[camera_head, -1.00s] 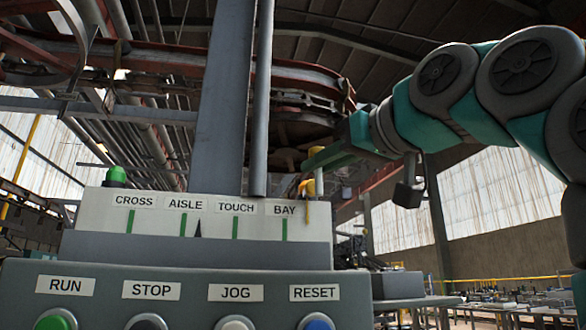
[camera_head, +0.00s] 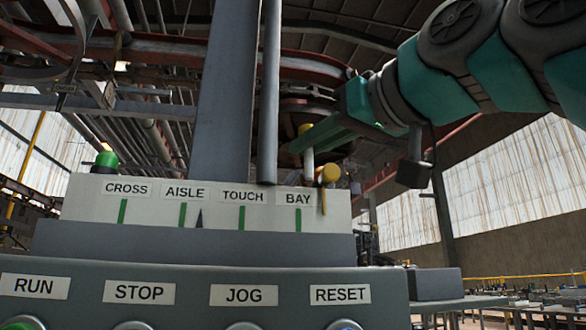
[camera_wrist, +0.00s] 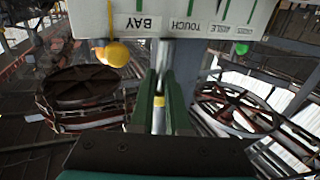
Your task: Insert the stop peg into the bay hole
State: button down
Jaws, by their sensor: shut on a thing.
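The stop peg (camera_head: 308,165) is a pale upright cylinder with a yellow top, held between the green fingers of my gripper (camera_head: 301,146). Its lower end is close to the top edge of the white label panel (camera_head: 150,203), above the BAY label (camera_head: 298,198). I cannot tell whether it touches the panel. The bay hole is not visible from this low angle. In the wrist view, the pale peg (camera_wrist: 163,55) shows between the two fingers (camera_wrist: 162,112), beside the BAY end of the upside-down panel (camera_wrist: 165,22).
A yellow knob (camera_head: 330,173) with a yellow strip below it stands just right of the peg. A grey column (camera_head: 228,90) and a thin pipe (camera_head: 270,95) rise left of it. A green lamp (camera_head: 106,160) is at the panel's left. A button console (camera_head: 200,275) is in front.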

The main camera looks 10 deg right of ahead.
jog(key=shift+s, duration=0.15)
notch_tip(320, 180, down, 6)
jog(key=b, duration=0.5)
jog(key=shift+d+b, duration=0.1)
jog(key=shift+b, duration=0.3)
jog(key=shift+f+b, duration=2.05)
dwell(1.7)
jog(key=c, duration=0.8)
grip_release()
jog(key=shift+r, duration=0.1)
jog(key=v, duration=0.8)
